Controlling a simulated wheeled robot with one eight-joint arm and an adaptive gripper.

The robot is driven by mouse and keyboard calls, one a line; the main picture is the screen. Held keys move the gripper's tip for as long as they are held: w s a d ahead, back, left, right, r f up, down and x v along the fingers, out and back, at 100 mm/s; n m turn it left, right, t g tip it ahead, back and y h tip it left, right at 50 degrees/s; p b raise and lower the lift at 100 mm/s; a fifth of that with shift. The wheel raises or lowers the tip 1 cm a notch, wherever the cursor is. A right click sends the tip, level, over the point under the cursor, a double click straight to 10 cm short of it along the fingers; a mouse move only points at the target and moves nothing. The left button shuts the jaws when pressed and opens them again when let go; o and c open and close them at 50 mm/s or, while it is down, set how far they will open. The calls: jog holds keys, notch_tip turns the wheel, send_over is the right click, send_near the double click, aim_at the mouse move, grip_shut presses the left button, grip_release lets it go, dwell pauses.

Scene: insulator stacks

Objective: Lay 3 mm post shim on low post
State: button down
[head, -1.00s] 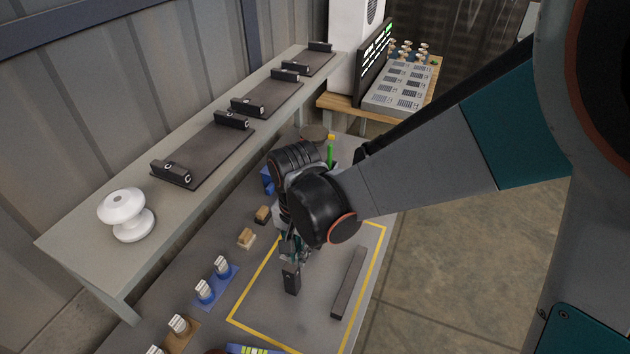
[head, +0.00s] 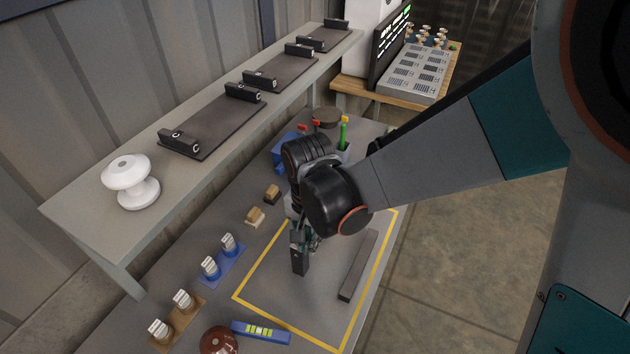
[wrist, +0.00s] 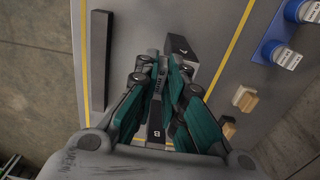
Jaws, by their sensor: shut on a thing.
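My gripper (head: 309,241) is low over the taped work area, its fingers nearly together around something small. It also shows in the wrist view (wrist: 161,68). The held piece is thin and mostly hidden between the fingers; I cannot read its thickness. One dark upright post (head: 299,262) stands beside the fingers in the head view. In the wrist view, a dark post top (wrist: 179,46) with a light letter lies just past the fingertips. Another dark lettered top (wrist: 155,134) shows between the finger linkages. I cannot tell which post is lower, or whether the held piece touches either.
A long dark bar (head: 359,266) lies to the right inside the yellow tape (head: 256,312). Small tan blocks (head: 255,215), white-labelled pieces on blue (head: 222,265) and brown trays, and a blue level (head: 260,333) lie around the tape. A shelf (head: 82,215) runs behind.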

jog(key=c, duration=1.6)
grip_release()
jog(key=shift+r, duration=0.1)
